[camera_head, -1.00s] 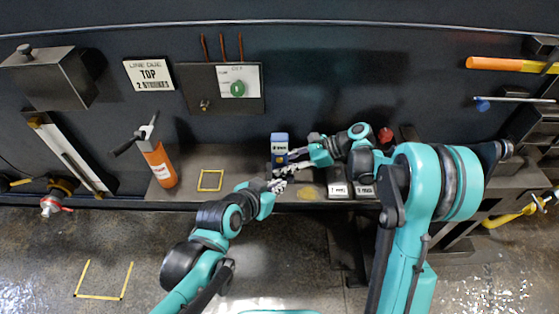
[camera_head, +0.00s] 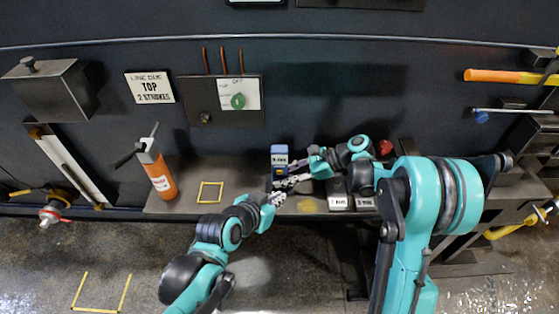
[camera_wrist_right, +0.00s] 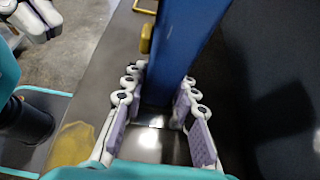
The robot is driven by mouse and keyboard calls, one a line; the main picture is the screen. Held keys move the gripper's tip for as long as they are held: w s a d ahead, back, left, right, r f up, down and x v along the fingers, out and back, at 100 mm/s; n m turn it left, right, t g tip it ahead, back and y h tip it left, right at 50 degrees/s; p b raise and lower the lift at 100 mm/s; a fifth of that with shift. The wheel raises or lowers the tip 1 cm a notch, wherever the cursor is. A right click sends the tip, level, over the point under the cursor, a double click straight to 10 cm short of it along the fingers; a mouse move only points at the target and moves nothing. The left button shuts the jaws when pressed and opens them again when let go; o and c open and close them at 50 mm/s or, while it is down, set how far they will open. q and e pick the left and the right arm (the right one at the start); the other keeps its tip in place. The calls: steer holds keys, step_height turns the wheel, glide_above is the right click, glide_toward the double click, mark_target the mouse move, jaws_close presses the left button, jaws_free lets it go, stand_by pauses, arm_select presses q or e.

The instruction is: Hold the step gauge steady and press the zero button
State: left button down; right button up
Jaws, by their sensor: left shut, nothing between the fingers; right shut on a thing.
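The blue step gauge (camera_head: 279,153) with a pale label stands upright on the bench ledge. My right gripper (camera_head: 290,172) reaches it from the right. In the right wrist view, its fingers (camera_wrist_right: 158,105) are shut around the blue body of the gauge (camera_wrist_right: 186,40). A small yellow part (camera_wrist_right: 147,38) shows at the gauge's left side there; I cannot tell whether it is the zero button. My left gripper (camera_head: 277,198) is shut and empty, just in front of the gauge near the ledge's front edge, apart from it. It also shows at the upper left of the right wrist view (camera_wrist_right: 38,18).
An orange bottle (camera_head: 160,178) stands to the left on the ledge, beside a yellow square outline (camera_head: 210,192). Two dark labelled blocks (camera_head: 340,203) lie right of the gauge. A panel with a green knob (camera_head: 238,101) is on the wall behind.

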steer(key=o, duration=0.9)
steer(key=v, duration=1.2)
